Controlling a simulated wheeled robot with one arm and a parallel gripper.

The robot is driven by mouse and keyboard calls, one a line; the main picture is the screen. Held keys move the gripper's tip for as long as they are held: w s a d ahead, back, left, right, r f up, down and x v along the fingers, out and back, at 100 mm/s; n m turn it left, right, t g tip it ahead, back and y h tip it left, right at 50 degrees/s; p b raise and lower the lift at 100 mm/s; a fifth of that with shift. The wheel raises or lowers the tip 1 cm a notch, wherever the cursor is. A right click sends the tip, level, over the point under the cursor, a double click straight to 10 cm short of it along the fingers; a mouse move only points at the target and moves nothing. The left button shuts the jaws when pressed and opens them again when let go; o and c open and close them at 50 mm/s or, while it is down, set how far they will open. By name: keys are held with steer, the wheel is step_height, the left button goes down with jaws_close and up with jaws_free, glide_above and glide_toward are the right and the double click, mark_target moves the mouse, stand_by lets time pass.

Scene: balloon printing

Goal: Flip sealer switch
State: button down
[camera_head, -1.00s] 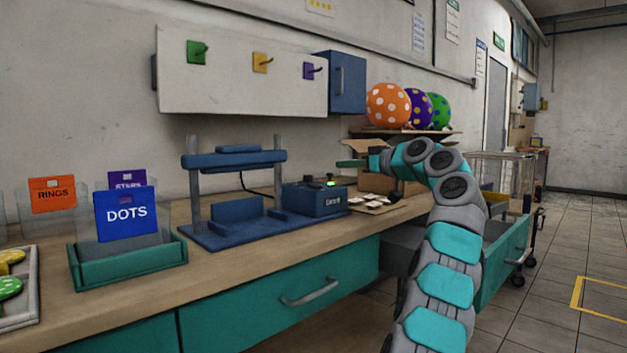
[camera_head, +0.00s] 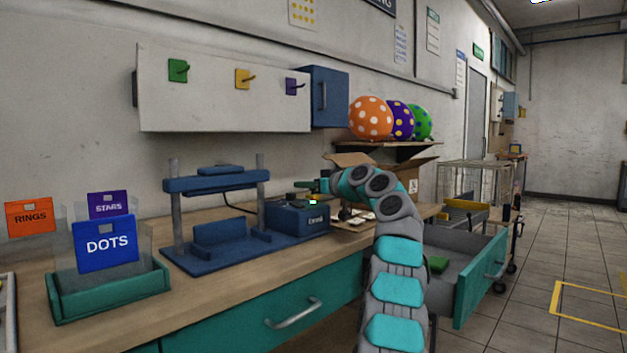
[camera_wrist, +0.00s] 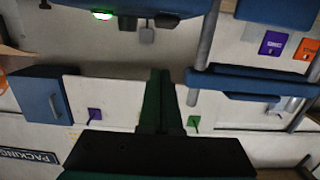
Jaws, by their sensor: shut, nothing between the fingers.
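The sealer is a blue press frame (camera_head: 215,183) on the bench, with a blue control box (camera_head: 300,216) at its right. A green light (camera_head: 313,202) glows on top of the box; it also shows in the wrist view (camera_wrist: 102,14). A small grey lever-like part (camera_wrist: 147,33) beside the light may be the switch; its position is unclear. My gripper (camera_head: 304,188) is over the control box, its fingers small and partly blending with it. In the wrist view my gripper (camera_wrist: 158,74) is shut and empty, below the box in the picture. Contact with the switch cannot be told.
A green holder (camera_head: 110,291) with DOTS and STARS cards stands left on the bench. An open cardboard box (camera_head: 400,178) stands behind my arm. A drawer (camera_head: 470,275) stands open at right. Spotted balloons (camera_head: 370,118) sit on a shelf above.

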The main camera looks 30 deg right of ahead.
mark_target(299, 205)
steer(key=shift+w+a+f+b, duration=0.1)
steer(key=shift+w+f+b, duration=0.15)
steer(key=shift+f+b, duration=0.6)
steer(key=shift+w+a+f+b, duration=0.1)
steer(key=shift+w+f+b, duration=0.15)
steer(key=shift+f, duration=1)
steer(key=shift+w+f+b, duration=0.15)
steer(key=shift+f+b, duration=0.2)
steer(key=shift+w+a+r, duration=0.1)
steer(key=shift+w+r, duration=0.05)
steer(key=shift+r, duration=0.05)
